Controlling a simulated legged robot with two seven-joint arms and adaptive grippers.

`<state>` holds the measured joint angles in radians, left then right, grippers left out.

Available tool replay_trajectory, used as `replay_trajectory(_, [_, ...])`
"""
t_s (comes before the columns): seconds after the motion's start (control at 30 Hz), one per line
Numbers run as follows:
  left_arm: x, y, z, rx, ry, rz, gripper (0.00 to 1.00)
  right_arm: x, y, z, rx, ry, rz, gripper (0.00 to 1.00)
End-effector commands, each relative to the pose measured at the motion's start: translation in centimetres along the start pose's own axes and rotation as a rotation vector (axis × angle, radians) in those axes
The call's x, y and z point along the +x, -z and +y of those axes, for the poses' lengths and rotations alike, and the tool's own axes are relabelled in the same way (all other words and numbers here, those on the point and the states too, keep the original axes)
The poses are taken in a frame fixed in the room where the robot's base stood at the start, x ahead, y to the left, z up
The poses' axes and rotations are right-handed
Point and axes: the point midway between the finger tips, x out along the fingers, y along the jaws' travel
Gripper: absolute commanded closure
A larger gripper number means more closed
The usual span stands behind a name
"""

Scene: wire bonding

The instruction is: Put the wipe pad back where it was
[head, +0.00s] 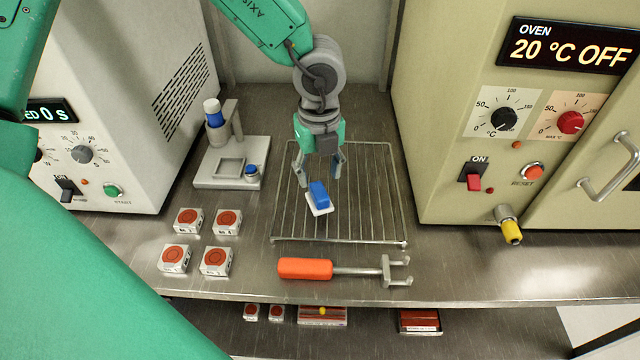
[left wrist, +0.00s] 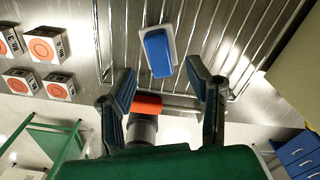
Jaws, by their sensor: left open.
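The wipe pad (head: 320,197), a blue block on a white base, lies on the wire rack (head: 272,239). It also shows in the left wrist view (left wrist: 157,52), beyond the fingertips and roughly between them. My left gripper (head: 318,170) points down over the rack just behind the pad. Its fingers are apart with nothing between them, and it does not appear to touch the pad. A pale stand (head: 205,182) left of the rack has an empty square recess, a blue bottle with a white cap (head: 213,112) and a small blue-topped jar (head: 251,173). My right gripper is out of view.
Several red-topped boxes (head: 188,221) stand front left. An orange-handled fork tool (head: 305,268) lies before the rack. The oven (head: 450,120) bounds the right and a white machine (head: 130,60) the left. A yellow-tipped knob (head: 510,230) juts from the oven.

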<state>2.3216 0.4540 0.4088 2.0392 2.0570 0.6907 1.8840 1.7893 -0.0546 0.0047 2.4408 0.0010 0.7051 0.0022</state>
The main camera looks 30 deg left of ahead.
Motion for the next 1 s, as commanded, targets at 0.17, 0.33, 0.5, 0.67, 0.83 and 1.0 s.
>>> replay_trajectory(0.17, [-3.8, 0.0, -0.1, 0.0, 0.003, 0.0, 0.55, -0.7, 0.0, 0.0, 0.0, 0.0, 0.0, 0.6])
replay_trajectory(0.33, [-5.7, -0.1, 0.0, -0.001, -0.001, 0.001, 0.55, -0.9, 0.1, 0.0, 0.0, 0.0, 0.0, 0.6])
replay_trajectory(0.5, [-6.3, 0.0, 0.0, 0.0, -0.001, 0.001, 0.55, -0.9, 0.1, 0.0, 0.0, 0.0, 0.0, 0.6])
replay_trajectory(0.67, [-6.3, 0.0, 0.0, 0.0, -0.001, 0.001, 0.55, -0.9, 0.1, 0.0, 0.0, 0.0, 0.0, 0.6])
replay_trajectory(0.83, [-6.3, 0.0, 0.0, 0.0, -0.002, 0.001, 0.55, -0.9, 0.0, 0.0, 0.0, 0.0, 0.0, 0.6])
replay_trajectory(1.0, [-6.4, 0.0, 0.0, 0.0, -0.002, 0.001, 0.55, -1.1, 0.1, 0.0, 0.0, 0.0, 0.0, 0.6])
